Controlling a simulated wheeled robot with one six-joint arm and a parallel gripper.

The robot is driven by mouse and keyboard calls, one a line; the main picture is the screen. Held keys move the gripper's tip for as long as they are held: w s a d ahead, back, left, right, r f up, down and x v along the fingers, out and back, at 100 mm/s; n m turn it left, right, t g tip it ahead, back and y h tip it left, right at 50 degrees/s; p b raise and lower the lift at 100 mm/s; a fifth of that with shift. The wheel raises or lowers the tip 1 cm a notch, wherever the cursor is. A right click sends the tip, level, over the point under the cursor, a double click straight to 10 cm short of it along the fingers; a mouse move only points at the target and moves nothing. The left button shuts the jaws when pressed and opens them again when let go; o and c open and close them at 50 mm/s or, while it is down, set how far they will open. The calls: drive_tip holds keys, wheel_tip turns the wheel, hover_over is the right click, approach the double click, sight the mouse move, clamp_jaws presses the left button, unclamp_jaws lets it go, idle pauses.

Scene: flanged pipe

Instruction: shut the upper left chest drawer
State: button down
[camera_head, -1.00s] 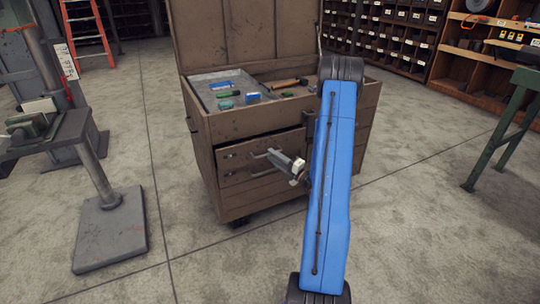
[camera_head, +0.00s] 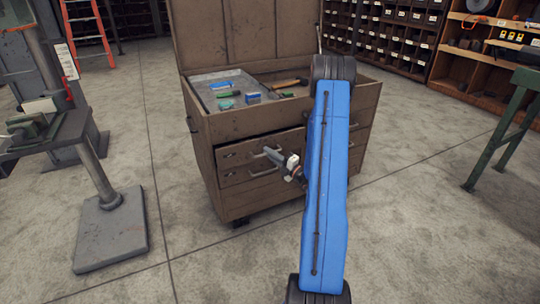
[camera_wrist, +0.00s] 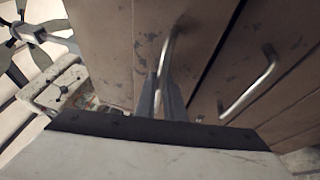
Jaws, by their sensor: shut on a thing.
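The upper left drawer (camera_head: 236,154) of the brown chest (camera_head: 228,205) has its front nearly level with the chest face; a small remaining gap is hard to judge. Its bar handle (camera_wrist: 169,48) stands between my fingers in the wrist view. My gripper (camera_head: 273,157) is shut on this handle, in front of the drawer; the fingers also show in the wrist view (camera_wrist: 165,98). My blue arm link hides the chest's right front part.
A lower drawer handle (camera_head: 263,172) sits just below, and shows apart from my fingers in the wrist view (camera_wrist: 250,88). The chest lid is up, over a tray (camera_head: 207,94) with small items. A grey stand (camera_head: 110,230) is on the left, a green bench leg (camera_head: 500,135) on the right. Floor between is clear.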

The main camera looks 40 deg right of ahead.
drive_tip(key=w, duration=0.1)
drive_tip(key=w+d, duration=0.1)
drive_tip(key=w, duration=0.1)
drive_tip(key=shift+w, duration=0.2)
drive_tip(key=c, duration=1.8)
unclamp_jaws()
drive_tip(key=shift+c, duration=0.2)
drive_tip(key=v, duration=1.7)
drive_tip(key=shift+s+f, duration=0.15)
drive_tip(key=shift+s, duration=0.1)
